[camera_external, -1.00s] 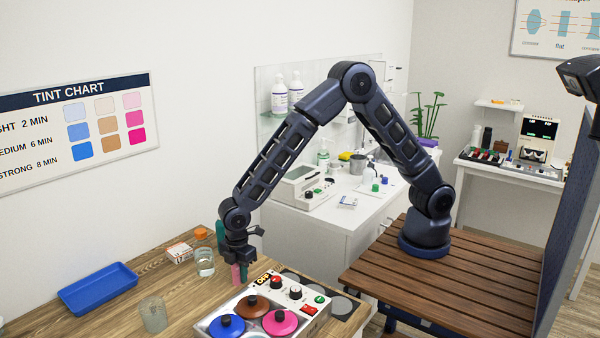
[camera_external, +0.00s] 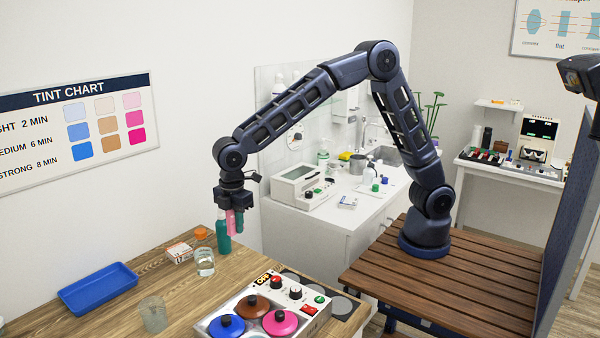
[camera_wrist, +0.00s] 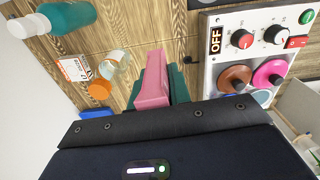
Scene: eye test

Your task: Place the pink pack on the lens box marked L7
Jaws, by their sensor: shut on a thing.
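My gripper (camera_external: 236,226) is shut on the pink pack (camera_external: 231,220) and holds it above the wooden table. In the wrist view the pink pack (camera_wrist: 153,82) points away from my palm, between teal fingers (camera_wrist: 177,85). A small white box with red-orange markings (camera_external: 180,253) lies on the table near the wall; it also shows in the wrist view (camera_wrist: 73,68). Another small white and blue box (camera_external: 348,201) lies on the white counter. I cannot read L7 on either box. The pack is apart from both boxes.
A blue tray (camera_external: 98,289), an empty glass (camera_external: 153,314) and a tint unit with colored lids (camera_external: 262,312) are on the table.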

